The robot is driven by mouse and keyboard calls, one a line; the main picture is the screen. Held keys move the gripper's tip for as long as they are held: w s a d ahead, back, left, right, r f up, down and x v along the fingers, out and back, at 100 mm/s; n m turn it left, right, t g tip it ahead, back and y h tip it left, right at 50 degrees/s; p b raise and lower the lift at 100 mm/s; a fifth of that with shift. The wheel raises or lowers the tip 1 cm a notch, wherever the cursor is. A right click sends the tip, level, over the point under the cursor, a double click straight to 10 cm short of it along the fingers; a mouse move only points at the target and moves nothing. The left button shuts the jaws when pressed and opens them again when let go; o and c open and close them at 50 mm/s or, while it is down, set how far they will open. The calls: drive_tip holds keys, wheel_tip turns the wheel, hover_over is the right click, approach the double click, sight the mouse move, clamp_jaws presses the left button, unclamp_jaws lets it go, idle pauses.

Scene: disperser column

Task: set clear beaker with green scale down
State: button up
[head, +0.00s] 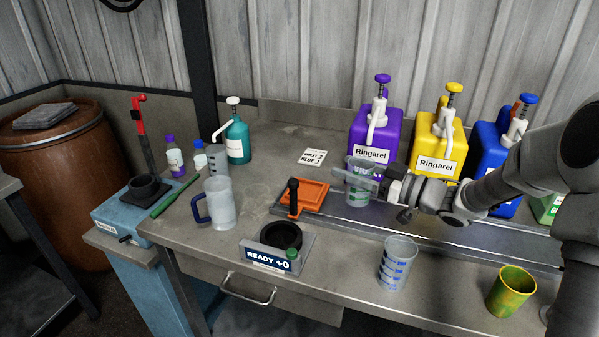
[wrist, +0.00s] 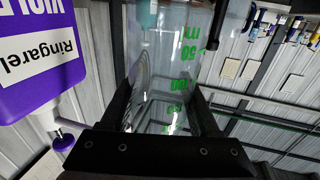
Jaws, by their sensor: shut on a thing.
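The clear beaker with green scale (head: 358,191) is upright in front of the purple jug. My gripper (head: 370,178) reaches it from the right and is shut on its side. In the wrist view the beaker (wrist: 168,75) fills the middle between the two dark fingers, with its green marks facing right. Its base appears close to the back edge of the metal tray (head: 450,235); I cannot tell whether it touches the surface.
Purple (head: 375,135), yellow (head: 437,140) and blue (head: 490,160) pump jugs stand behind. A blue-scale beaker (head: 397,265) and green-yellow cup (head: 511,292) stand in front. Bench between scale and blue-scale beaker is clear.

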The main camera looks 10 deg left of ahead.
drive_tip(key=f+x, duration=0.1)
drive_tip(key=x, duration=0.3)
drive_tip(key=f+b+x, duration=0.1)
drive_tip(key=x, duration=0.4)
drive_tip(key=f+b+x, duration=0.1)
drive_tip(key=x, duration=0.4)
drive_tip(key=shift+f, duration=0.25)
drive_tip(key=shift+f, duration=0.15)
drive_tip(key=o, duration=1.4)
drive_tip(key=shift+c, duration=0.2)
drive_tip(key=shift+r, duration=0.25)
drive_tip(key=p+v, duration=0.1)
drive_tip(key=v, duration=1.1)
